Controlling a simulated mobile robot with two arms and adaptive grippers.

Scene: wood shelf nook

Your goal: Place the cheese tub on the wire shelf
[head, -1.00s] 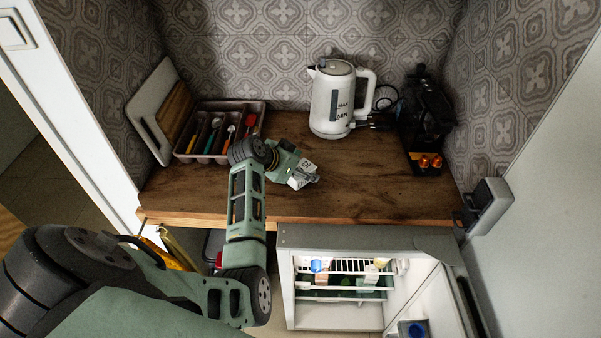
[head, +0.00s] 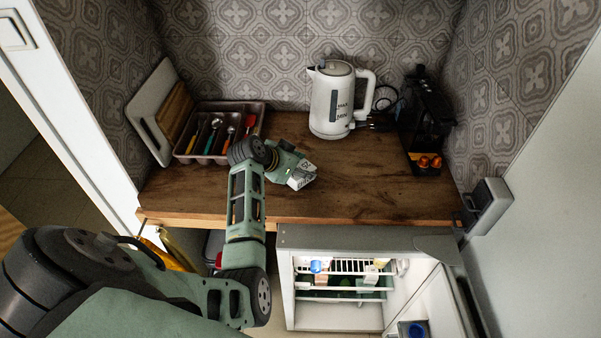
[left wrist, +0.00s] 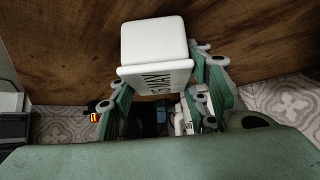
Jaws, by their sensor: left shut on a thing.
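My left gripper (head: 297,169) is shut on a white tub with dark lettering, the cheese tub (head: 302,180), over the wooden counter. In the left wrist view the tub (left wrist: 153,44) sits between the fingers of the gripper (left wrist: 163,72), its lettered lid side towards the camera. I cannot tell its exact height above the counter. The wire shelf (head: 345,267) is inside the open fridge below the counter front, with a blue-capped item and other items on or near it. My right gripper is not in view.
The fridge (head: 288,290) stands open, its door at the right. On the counter are a cutlery tray (head: 262,112), a white kettle (head: 325,125), a black coffee machine (head: 425,115) and leaning boards (head: 150,100). The counter's middle right is clear.

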